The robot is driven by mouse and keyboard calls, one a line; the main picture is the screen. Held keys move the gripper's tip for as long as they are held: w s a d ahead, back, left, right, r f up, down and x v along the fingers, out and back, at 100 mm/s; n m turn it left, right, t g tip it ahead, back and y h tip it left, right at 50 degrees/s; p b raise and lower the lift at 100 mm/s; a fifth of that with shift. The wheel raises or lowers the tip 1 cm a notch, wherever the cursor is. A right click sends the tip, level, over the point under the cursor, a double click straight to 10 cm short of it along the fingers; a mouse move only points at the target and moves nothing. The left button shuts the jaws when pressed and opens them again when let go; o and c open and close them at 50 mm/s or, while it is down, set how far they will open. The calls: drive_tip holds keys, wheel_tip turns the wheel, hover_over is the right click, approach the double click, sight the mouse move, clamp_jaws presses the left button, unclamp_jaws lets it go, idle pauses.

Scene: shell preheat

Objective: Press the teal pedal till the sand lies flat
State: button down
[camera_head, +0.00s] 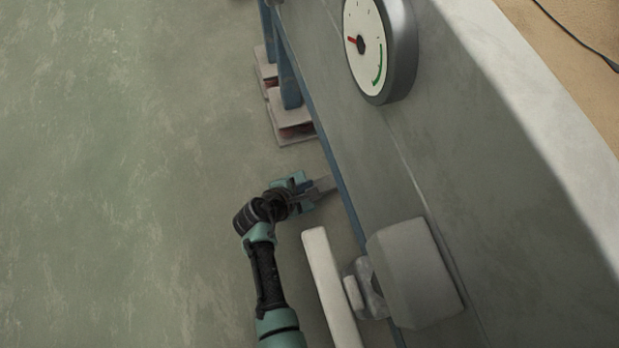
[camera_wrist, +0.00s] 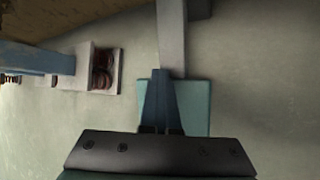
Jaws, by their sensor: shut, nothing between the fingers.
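The teal pedal (camera_head: 296,178) sits low beside the grey machine wall, at the end of a grey lever (camera_head: 324,187). The pedal plate also shows in the wrist view (camera_wrist: 197,105), with its lever (camera_wrist: 172,42) running up. My gripper (camera_wrist: 160,74) is shut and empty, its blue-grey fingers lying across the plate in that view. In the head view my gripper (camera_head: 306,187) is at the pedal; whether it touches cannot be told. A tan, sand-like surface (camera_head: 575,60) lies beyond the pale rim, too little in view to judge its flatness.
A round gauge (camera_head: 362,48) on the wall has its red needle left, away from the green arc. A pale bar (camera_head: 328,285) and grey housing (camera_head: 412,272) stand close right of my arm. Spring-mounted feet (camera_head: 290,122) are behind the pedal. Green floor at left is clear.

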drive_tip(key=shift+a+r+p, duration=0.15)
drive_tip(key=shift+r+p, duration=1.15)
drive_tip(key=shift+p, duration=0.1)
drive_tip(key=shift+a+r+p, duration=0.15)
drive_tip(key=shift+r+p, duration=1.1)
drive_tip(key=shift+p, duration=0.1)
drive_tip(key=shift+d+r, duration=0.15)
drive_tip(key=shift+r+p, duration=0.2)
drive_tip(key=shift+p, duration=0.1)
drive_tip(key=r+p, duration=0.4)
drive_tip(key=p, duration=0.1)
drive_tip(key=shift+d+r, duration=0.2)
drive_tip(key=shift+r, duration=0.15)
